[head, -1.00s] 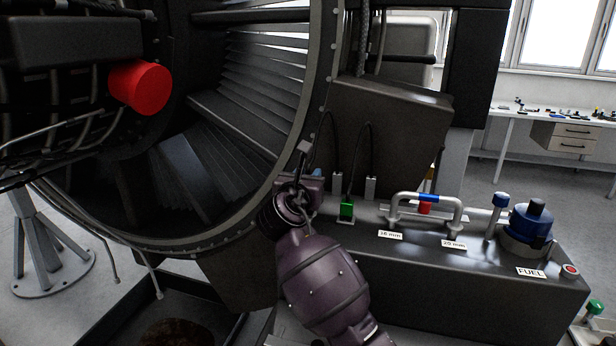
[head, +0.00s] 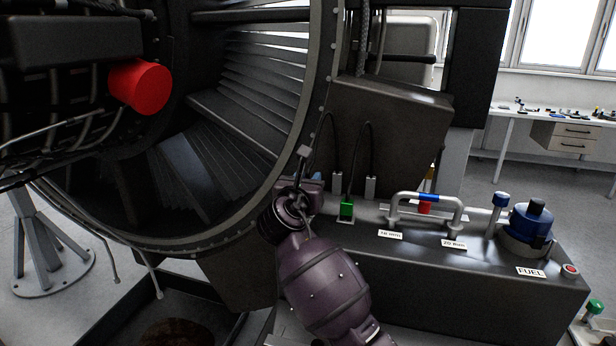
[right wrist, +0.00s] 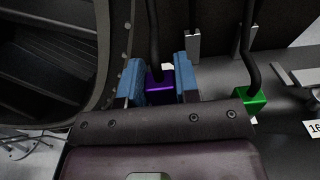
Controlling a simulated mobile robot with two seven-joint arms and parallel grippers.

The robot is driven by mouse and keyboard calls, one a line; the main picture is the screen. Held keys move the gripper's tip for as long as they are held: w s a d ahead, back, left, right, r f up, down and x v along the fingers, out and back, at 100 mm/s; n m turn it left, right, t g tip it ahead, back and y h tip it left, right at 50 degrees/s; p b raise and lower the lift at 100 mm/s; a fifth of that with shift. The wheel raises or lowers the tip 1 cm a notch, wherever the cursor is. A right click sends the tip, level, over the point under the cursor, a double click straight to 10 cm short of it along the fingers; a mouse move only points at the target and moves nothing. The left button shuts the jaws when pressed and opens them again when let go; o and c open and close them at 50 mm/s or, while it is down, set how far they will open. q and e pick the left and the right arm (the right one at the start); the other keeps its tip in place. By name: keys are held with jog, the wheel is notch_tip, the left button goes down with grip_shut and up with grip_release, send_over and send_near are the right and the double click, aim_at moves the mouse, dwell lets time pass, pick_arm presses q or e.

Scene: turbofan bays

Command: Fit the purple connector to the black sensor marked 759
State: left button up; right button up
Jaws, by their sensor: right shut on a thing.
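The purple connector (right wrist: 160,80) sits between the blue fingers of my right gripper (right wrist: 161,82) in the right wrist view. The fingers are shut on it, and a black cable rises from its top. In the head view my right gripper (head: 314,182) is beside the engine's rim, left of the green connector; my wrist hides most of it and the purple connector. I cannot make out a black sensor or a 759 mark in either view. My left gripper is not in view.
A green connector (head: 347,209) with a black cable stands on the dark bench (head: 465,285), and shows in the right wrist view (right wrist: 249,101). Grey upright posts (head: 370,187) are close by. A pipe, a blue-topped fuel unit (head: 531,222) and the engine rim (head: 319,110) surround this area.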

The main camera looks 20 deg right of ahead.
jog(key=shift+f, duration=1.05)
dwell(1.4)
jog(key=o, duration=1.4)
jog(key=shift+r, duration=3.5)
